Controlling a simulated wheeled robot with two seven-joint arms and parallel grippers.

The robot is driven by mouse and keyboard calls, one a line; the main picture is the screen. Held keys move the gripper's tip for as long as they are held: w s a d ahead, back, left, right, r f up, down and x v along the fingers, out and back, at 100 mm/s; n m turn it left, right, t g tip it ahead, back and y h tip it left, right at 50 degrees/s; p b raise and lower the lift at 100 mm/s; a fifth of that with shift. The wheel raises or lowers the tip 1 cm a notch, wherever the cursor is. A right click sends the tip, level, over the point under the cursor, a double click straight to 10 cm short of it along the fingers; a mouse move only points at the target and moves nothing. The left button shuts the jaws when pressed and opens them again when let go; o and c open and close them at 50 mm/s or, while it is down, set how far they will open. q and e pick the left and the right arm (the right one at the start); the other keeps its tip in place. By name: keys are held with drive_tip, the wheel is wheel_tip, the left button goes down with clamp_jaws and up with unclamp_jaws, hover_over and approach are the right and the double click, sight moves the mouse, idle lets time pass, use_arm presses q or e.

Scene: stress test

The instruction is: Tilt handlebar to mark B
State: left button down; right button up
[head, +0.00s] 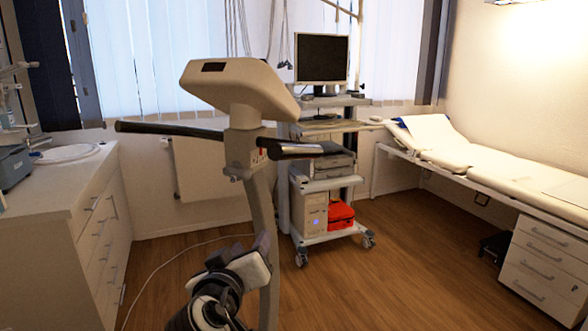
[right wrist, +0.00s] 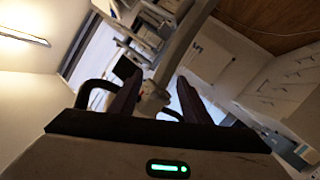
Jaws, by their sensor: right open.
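The handlebar (head: 168,130) is a dark bar across the post of an exercise bike, under its beige console (head: 238,88). Its right grip (head: 297,150) points toward the right. A small red and white marking (head: 259,156) shows at the clamp; I cannot read a letter B. My right gripper (head: 240,252) is low at the post, below the handlebar and apart from it. In the right wrist view, my right gripper (right wrist: 158,82) is open, with part of the bike post (right wrist: 180,45) beyond and between its fingers. My left gripper is not in view.
A wheeled cart (head: 325,238) with a monitor (head: 321,58) stands behind the bike. A white drawer cabinet (head: 75,215) is at the left. An examination couch (head: 490,170) runs along the right wall. Wooden floor (head: 420,270) is clear between bike and couch.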

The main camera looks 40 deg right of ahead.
sight(293, 152)
drive_tip(key=s+r+m+g+h+p, duration=0.1)
drive_tip(key=s+r+m+h, duration=0.25)
drive_tip(key=r, duration=0.55)
drive_tip(key=s+r+m+g+h, duration=0.2)
drive_tip(key=r+m, duration=0.2)
drive_tip(key=r, duration=0.4)
drive_tip(key=p+x, duration=0.1)
drive_tip(key=x, duration=0.2)
drive_tip(key=p+x, duration=0.1)
drive_tip(key=x, duration=0.6)
drive_tip(key=shift+s+d+r+p, duration=0.1)
drive_tip(key=shift+d+r+p, duration=0.15)
drive_tip(key=shift+d+p, duration=0.2)
clamp_jaws()
drive_tip(key=shift+f, duration=0.1)
